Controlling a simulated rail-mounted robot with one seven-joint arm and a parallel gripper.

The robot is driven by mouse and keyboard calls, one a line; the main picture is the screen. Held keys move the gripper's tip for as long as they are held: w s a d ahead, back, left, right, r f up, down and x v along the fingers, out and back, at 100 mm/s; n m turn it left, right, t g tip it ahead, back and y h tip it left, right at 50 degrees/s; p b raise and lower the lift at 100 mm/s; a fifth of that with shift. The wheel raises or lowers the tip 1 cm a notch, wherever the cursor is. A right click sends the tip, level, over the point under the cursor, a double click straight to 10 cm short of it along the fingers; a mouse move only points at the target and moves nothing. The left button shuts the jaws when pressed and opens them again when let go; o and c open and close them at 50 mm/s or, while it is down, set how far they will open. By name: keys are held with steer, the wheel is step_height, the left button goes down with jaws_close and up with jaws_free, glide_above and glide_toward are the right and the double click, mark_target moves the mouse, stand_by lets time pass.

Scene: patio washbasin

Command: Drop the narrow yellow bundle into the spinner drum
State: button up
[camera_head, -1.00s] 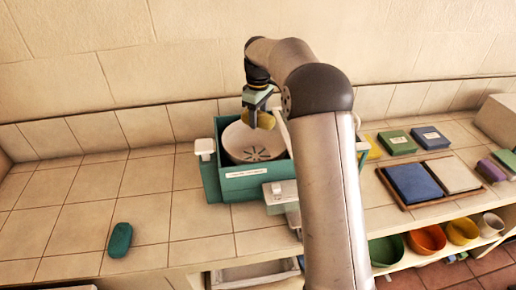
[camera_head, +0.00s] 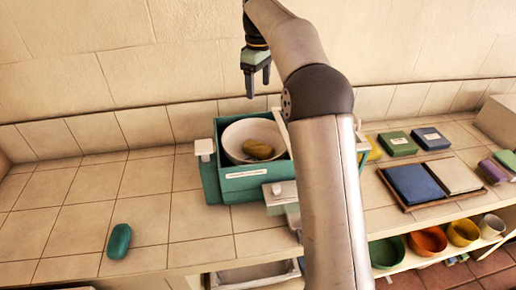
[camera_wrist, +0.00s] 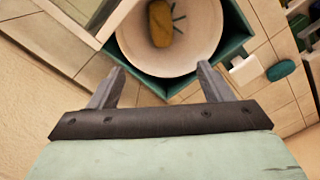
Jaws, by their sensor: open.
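The narrow yellow bundle (camera_head: 258,149) lies inside the white spinner drum (camera_head: 237,135), on its floor. The drum sits in a green box-shaped housing (camera_head: 240,185) on the tiled counter. In the wrist view the bundle (camera_wrist: 160,24) rests on the drum floor beside dark slots, and the drum's pale wall (camera_wrist: 205,45) surrounds it. My gripper (camera_head: 257,93) is open and empty, above and behind the drum, apart from the bundle. In the wrist view its two fingers (camera_wrist: 161,88) are spread, with nothing between them.
A teal oval bundle (camera_head: 119,241) lies on the counter at left. At right are a green block (camera_head: 397,144), a blue block (camera_head: 431,139) and a wooden tray (camera_head: 431,203) with blue and white pieces. Several coloured bowls stand on the shelf below. The left counter is mostly free.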

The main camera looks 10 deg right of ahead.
step_height(320, 180, up, 6)
steer(key=shift+p, duration=0.55)
steer(key=s+f+m, duration=0.3)
steer(key=s+f, duration=0.3)
steer(key=s, duration=0.7)
steer(key=s+f+m+b, duration=0.1)
steer(key=s+f+m, duration=0.2)
steer(key=s+f, duration=0.4)
steer(key=s+f+m+t+b, duration=0.1)
steer(key=s+f+m, duration=0.3)
steer(key=s, duration=1.5)
step_height(320, 180, down, 3)
steer(key=shift+s+f, duration=0.1)
steer(key=shift+s, duration=0.2)
steer(key=shift+c, duration=0.3)
